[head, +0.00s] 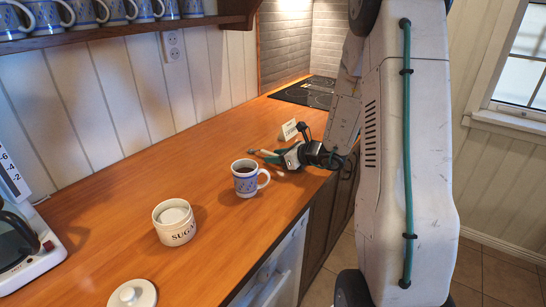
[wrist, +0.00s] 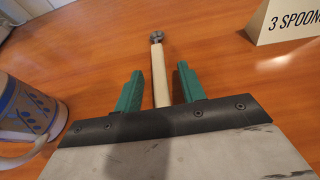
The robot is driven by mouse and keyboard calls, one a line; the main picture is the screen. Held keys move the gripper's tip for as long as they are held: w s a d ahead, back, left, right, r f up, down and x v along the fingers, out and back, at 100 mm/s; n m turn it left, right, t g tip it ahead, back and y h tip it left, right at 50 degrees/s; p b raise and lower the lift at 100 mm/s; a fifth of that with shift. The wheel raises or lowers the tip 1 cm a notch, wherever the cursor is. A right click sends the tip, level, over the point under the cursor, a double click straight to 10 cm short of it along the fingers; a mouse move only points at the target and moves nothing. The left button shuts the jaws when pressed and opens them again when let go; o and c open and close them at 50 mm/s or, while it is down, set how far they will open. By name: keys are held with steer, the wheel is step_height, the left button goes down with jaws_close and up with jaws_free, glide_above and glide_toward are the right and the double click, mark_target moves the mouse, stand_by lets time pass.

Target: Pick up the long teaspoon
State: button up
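A slim spoon with a cream handle (wrist: 159,78) and a small round metal end lies on the wooden counter in the wrist view. Its metal end points away from me. My gripper (wrist: 160,69) has two green fingers spread apart, one on each side of the handle, with a gap on both sides. The near end of the handle is hidden behind the dark edge of my gripper. In the head view my gripper (head: 272,156) is low over the counter beyond the mug, and the spoon is small there.
A blue-patterned mug (head: 246,180) with dark liquid stands close by, left in the wrist view (wrist: 22,115). A "3 SPOONS" card (wrist: 285,22) stands behind right. The sugar pot (head: 174,223), its lid (head: 132,294) and a coffee machine (head: 28,255) are nearer. A hob (head: 308,91) is behind.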

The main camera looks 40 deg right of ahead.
jaws_close()
steer(key=shift+r, duration=0.1)
